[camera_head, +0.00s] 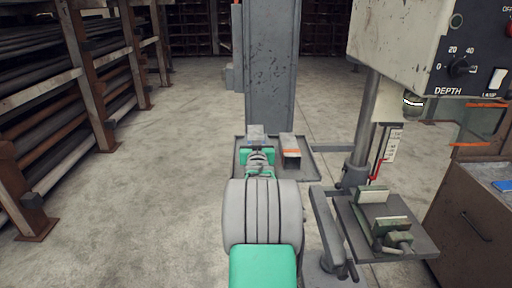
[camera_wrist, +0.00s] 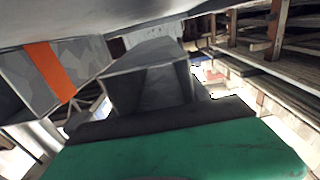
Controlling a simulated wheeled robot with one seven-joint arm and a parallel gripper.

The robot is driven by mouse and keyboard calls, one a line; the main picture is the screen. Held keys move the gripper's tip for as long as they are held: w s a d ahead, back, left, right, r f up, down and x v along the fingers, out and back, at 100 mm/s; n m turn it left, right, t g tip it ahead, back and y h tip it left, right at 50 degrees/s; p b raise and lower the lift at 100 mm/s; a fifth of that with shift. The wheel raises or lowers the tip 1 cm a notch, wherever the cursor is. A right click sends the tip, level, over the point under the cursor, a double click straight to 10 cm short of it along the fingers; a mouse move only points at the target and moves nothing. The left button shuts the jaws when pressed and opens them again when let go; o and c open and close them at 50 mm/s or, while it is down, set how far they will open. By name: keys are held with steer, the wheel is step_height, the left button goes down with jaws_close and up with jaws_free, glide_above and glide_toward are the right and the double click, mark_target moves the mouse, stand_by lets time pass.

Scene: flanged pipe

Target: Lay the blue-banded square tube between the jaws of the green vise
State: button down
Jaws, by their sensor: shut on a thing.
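My gripper (camera_head: 257,146) is at the end of my outstretched arm, over the left part of a dark tray. It is shut on a grey square tube (camera_head: 256,130). In the wrist view the tube (camera_wrist: 150,85) shows its open square end, just beyond the dark finger pad. No blue band shows on it; part of it is hidden by the gripper. The green vise (camera_head: 370,196) stands on the drill press table to the right, well apart from my gripper. Its jaws are apart, and I see nothing between them.
An orange-banded tube (camera_head: 290,151) lies close to the right of my gripper, also at left in the wrist view (camera_wrist: 48,72). The tray (camera_head: 312,178) lies before a grey column (camera_head: 270,60). The drill press head (camera_head: 400,50) overhangs the vise. Pipe racks (camera_head: 75,60) stand left.

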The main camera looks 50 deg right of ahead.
steer(key=shift+f, duration=1.45)
steer(key=shift+f, duration=0.2)
steer(key=c, duration=0.5)
jaws_free()
steer(key=shift+a+r+p, duration=0.1)
steer(key=shift+r+p, duration=0.05)
steer(key=shift+p, duration=0.2)
steer(key=b+v, duration=0.1)
steer(key=v, duration=1.1)
